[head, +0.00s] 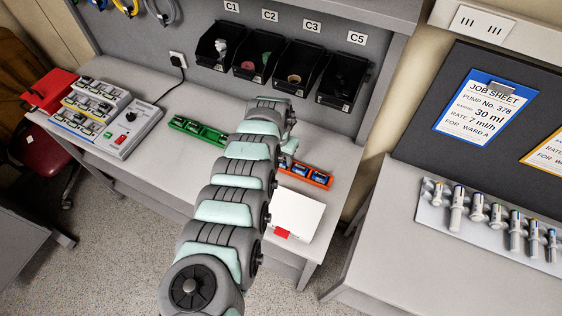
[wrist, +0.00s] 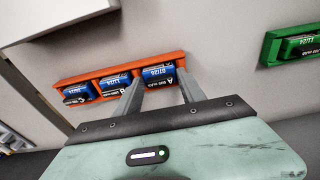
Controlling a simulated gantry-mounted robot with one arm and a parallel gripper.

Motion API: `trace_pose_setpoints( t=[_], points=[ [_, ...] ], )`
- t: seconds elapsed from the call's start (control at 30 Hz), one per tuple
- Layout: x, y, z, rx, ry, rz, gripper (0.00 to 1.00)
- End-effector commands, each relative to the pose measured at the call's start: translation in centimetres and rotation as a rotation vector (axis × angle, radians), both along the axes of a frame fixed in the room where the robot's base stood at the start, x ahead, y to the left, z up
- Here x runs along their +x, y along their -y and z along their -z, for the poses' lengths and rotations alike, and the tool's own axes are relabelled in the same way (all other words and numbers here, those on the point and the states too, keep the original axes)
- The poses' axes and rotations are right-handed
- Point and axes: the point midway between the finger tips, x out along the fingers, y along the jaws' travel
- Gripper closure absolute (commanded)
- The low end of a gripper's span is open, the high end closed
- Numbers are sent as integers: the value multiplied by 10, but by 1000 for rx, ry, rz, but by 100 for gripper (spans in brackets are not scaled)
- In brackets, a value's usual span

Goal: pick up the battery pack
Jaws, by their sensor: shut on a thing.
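Several blue battery packs with dark ends and printed labels are in a long orange tray (head: 318,181). In the wrist view the orange tray (wrist: 64,82) shows three packs: one on the left (wrist: 78,93), one in the middle (wrist: 115,83) and one on the right (wrist: 157,73). My gripper (wrist: 159,76) has a finger on either side of the right-hand battery pack and is shut on it. This pack is at the tray's right end; whether it is lifted at all cannot be told. In the head view my arm hides the fingertips and part of the tray.
A green tray (head: 187,125) of packs, also in the wrist view (wrist: 270,48), lies left of my arm. A white board (head: 298,213) lies near the front edge. Black bins (head: 345,80) stand behind. A charger unit (head: 125,130) is at left.

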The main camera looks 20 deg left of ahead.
Motion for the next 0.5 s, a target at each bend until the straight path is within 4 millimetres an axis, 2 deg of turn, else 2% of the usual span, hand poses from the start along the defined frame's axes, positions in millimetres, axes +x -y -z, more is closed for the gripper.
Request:
trace_pose_setpoints(
  t=[0.07, 0.37, 0.5],
  points=[
    [0, 0, 0, 0, 0, 0, 72],
    [0, 0, 0, 0, 0, 0, 97],
    [0, 0, 0, 0, 0, 0, 98]
  ],
)
